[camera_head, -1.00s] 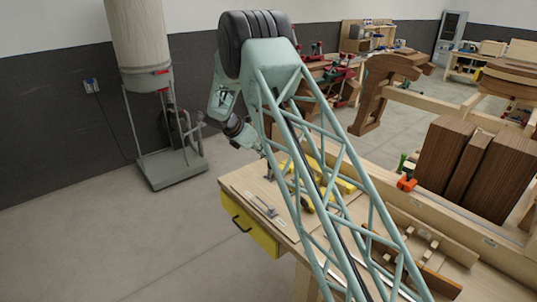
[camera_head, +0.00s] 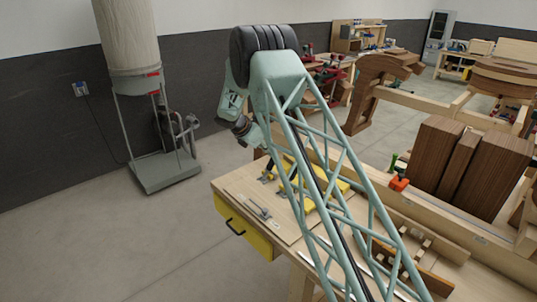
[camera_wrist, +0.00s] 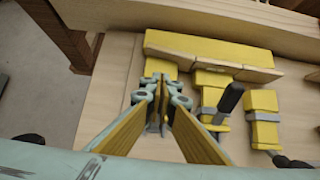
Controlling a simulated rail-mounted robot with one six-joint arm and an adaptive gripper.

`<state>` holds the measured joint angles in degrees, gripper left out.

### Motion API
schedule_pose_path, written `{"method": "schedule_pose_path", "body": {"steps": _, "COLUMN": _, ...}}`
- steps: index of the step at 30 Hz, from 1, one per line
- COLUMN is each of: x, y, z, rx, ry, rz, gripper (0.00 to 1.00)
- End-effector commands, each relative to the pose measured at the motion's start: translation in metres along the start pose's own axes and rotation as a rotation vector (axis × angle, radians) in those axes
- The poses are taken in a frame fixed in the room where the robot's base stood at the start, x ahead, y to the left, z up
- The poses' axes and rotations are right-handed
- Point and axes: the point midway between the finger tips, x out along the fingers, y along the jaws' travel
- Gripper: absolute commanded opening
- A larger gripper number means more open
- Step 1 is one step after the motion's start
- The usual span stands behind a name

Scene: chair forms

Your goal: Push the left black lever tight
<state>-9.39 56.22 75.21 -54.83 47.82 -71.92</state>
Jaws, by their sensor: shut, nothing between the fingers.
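My gripper (camera_wrist: 163,84) is shut and empty in the wrist view, its fingertips together over the yellow fixture (camera_wrist: 210,50) on the wooden board. A black lever (camera_wrist: 231,98) stands tilted to the right of the fingertips, apart from them. A second black lever (camera_wrist: 290,162) lies lower, near the right edge. I cannot tell for certain which is the left one, as my fingers hide part of the fixture. In the head view, a dark lever (camera_head: 269,167) shows at the bench's far left, and my arm hides much of the fixture.
The workbench has a yellow drawer (camera_head: 245,229) at its left end. A metal clamp (camera_head: 260,211) lies on its board. Dark wooden blocks (camera_head: 437,155) and an orange clamp (camera_head: 399,183) stand to the right. A dust collector (camera_head: 160,165) stands on the floor at left, with clear floor between.

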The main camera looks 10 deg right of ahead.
Motion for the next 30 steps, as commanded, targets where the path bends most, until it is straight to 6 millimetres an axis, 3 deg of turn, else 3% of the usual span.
{"method": "schedule_pose_path", "body": {"steps": 17, "x": -0.002, "y": 0.000, "z": 0.000, "rx": 0.000, "ry": 0.000, "rz": 0.000, "gripper": 0.00}}
{"method": "schedule_pose_path", "body": {"steps": 23, "x": -0.013, "y": 0.000, "z": -0.002, "rx": 0.001, "ry": 0.000, "rz": 0.000, "gripper": 0.00}}
{"method": "schedule_pose_path", "body": {"steps": 30, "x": -0.039, "y": -0.002, "z": -0.007, "rx": 0.002, "ry": -0.001, "rz": -0.002, "gripper": 0.00}}
